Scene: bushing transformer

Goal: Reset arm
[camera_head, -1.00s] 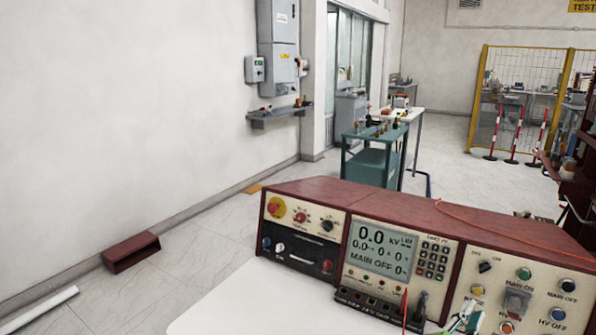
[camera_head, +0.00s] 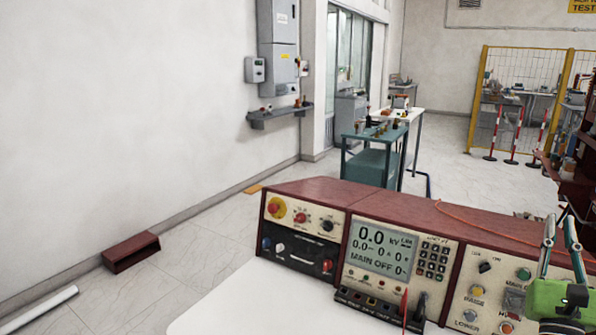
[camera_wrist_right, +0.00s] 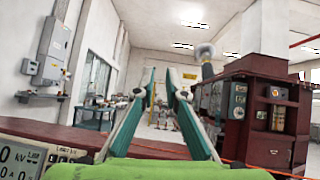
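My right gripper (camera_head: 560,222) is at the right edge of the head view, with its green body low and its thin fingers pointing up. It overlaps the right part of the control console (camera_head: 330,200). In the right wrist view the two fingers (camera_wrist_right: 161,76) stand apart with nothing between them, so the gripper is open and empty. My left gripper is in neither view.
A white table surface (camera_head: 250,300) lies in front of the console. Behind are a teal cart (camera_head: 372,160) and a yellow mesh fence (camera_head: 520,95). A dark red cabinet (camera_wrist_right: 262,125) stands at right in the wrist view. The floor at left is mostly clear.

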